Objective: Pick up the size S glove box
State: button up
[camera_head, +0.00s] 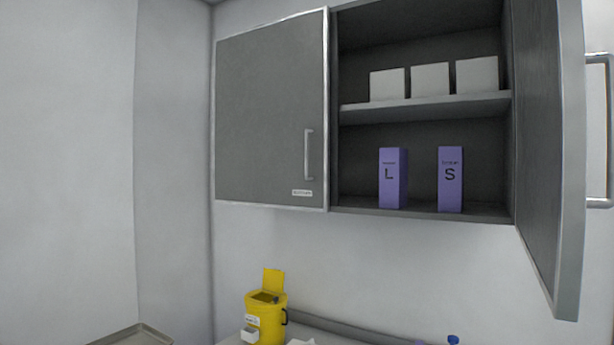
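The size S glove box (450,184) is a narrow purple box marked with a dark "S". It stands upright on the bottom shelf of the open wall cabinet (425,109), in the right part of the compartment. A similar purple box marked "L" (391,180) stands to its left, with a gap between the two. My gripper is not in this view.
Several white boxes (430,80) stand on the upper shelf. The right cabinet door (557,150) is swung open toward me; the left door (270,115) is shut. A yellow bin (266,318) with a raised lid stands on the counter below. The space before the boxes looks clear.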

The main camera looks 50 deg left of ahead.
aim_at(451, 175)
jog(key=u, duration=0.45)
jog(key=i, duration=0.7)
jog(key=u, duration=0.7)
